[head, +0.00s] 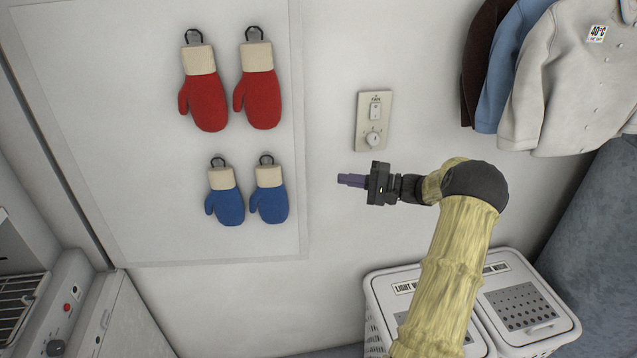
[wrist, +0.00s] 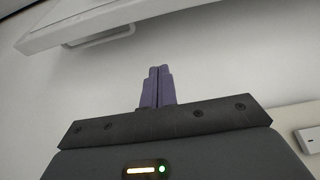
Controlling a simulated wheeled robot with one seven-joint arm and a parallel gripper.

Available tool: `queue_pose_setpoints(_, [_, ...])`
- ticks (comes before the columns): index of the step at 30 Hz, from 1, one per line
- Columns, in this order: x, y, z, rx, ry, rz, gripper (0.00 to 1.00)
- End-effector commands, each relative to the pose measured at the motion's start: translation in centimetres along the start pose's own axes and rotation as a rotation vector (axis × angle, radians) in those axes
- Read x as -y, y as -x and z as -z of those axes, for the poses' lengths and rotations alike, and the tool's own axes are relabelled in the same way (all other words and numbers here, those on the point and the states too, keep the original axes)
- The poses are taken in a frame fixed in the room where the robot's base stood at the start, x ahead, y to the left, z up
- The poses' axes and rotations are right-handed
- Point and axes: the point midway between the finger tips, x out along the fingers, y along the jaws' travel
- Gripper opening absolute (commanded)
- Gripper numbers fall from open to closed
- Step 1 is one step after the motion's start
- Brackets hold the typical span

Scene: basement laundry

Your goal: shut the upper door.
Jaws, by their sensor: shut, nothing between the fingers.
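My gripper (head: 342,179) is in mid-picture in the head view, its purple fingers pointing left and empty. In the wrist view the fingertips (wrist: 160,69) are pressed together. In that view a white slab (wrist: 60,30) with a pale grey bar handle (wrist: 100,36) crosses the top left, beyond the fingertips and apart from them. It may be the upper door, but I cannot tell for sure.
A white panel (head: 90,170) with red mittens (head: 204,100) and blue mittens (head: 225,205) is left of my gripper. A switch plate (head: 374,120) is above it. Lidded hampers (head: 500,265) stand below right, coats (head: 575,80) hang upper right, white appliances (head: 120,320) stand lower left.

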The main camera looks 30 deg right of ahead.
Motion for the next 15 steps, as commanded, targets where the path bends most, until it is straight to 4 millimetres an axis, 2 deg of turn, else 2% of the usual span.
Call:
queue_pose_setpoints(8, [0.2,-2.8,-0.1,0.004,-0.002,0.0,0.0])
queue_pose_setpoints(15, [0.2,-7.2,-0.2,0.008,-0.002,0.0,0.0])
